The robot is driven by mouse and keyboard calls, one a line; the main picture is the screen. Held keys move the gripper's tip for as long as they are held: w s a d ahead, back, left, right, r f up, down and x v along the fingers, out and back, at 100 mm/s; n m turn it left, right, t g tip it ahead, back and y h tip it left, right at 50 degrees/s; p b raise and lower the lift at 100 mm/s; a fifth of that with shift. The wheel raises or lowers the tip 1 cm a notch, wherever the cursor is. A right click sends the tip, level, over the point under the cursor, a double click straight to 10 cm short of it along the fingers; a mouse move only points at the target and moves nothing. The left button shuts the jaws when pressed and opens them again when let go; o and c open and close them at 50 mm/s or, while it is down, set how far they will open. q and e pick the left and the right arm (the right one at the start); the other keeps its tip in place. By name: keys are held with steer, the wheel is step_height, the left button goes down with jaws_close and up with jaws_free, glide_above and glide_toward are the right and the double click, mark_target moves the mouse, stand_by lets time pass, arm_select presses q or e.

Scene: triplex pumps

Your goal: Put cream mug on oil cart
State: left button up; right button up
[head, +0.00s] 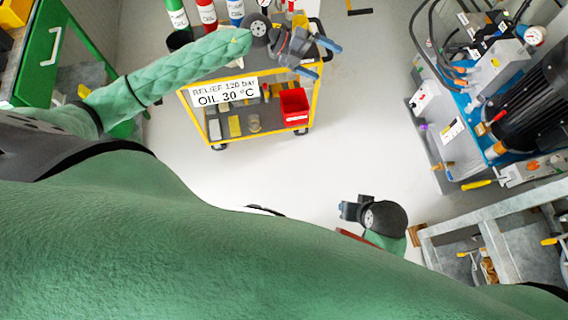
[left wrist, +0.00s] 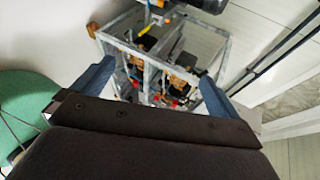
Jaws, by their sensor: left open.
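The oil cart (head: 318,95) is a yellow-framed cart with a sign reading "RELIEF 120 bar, OIL 30 °C". It stands in the upper middle of the head view. My left gripper (head: 322,58) is over the cart's right end, its blue fingers apart and empty. In the left wrist view the open fingers (left wrist: 153,85) frame a metal stand farther off, with nothing between them. My right gripper (head: 350,210) shows low in the head view, away from the cart; its fingers are not clear. I cannot make out a cream mug in either view.
Green, red and blue oil containers (head: 207,14) stand at the cart's back. A red bin (head: 294,106) is at its lower right. A green cabinet (head: 42,50) is at left, and pump machinery (head: 500,95) at right. The floor (head: 365,120) between is clear.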

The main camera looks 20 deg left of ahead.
arm_select(q)
steer(key=s+d+r+n+t+h, duration=0.2)
steer(key=d+r+n+t+h, duration=0.2)
steer(key=d+r+n+t, duration=0.25)
steer(key=s+a+f+n+t+y, duration=0.2)
steer(key=s+a+f+n+y, duration=0.25)
steer(key=f+n+y, duration=0.5)
steer(key=s+a+f+n+t+y, duration=0.2)
steer(key=s+a+f+n+y, duration=0.3)
steer(key=n, duration=0.8)
steer(key=s+d+f+g, duration=0.2)
steer(key=s+f+g, duration=0.2)
steer(key=s, duration=0.6)
steer(key=s+d+f+n+g, duration=0.1)
steer(key=s+f+g, duration=0.3)
steer(key=s, duration=0.6)
steer(key=shift+s+d+n+g, duration=0.3)
steer(key=shift+d+g, duration=0.2)
steer(key=shift+g, duration=0.15)
